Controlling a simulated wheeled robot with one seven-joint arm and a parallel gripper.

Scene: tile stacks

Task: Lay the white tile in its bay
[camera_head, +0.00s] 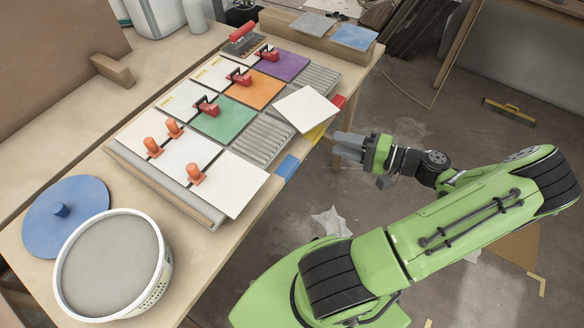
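The loose white tile (305,108) lies askew at the right side of the tile grid, turned relative to its neighbours. Ribbed grey bed shows on both sides of it, above (312,76) and below (258,137). I cannot tell whether it rests flat or is tilted. My gripper (342,143) is just off the table's right edge, to the lower right of the tile, pointing left. A gap shows between its fingertips and the tile. Its finger opening is not clear from this angle.
Green (222,122), orange (253,88) and purple (281,65) tiles sit left of the ribbed bed, with red clamps and orange clips on seams. Blue (287,168), yellow (318,131) and red (339,101) markers line the edge. A mortar bucket (163,275) stands front left.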

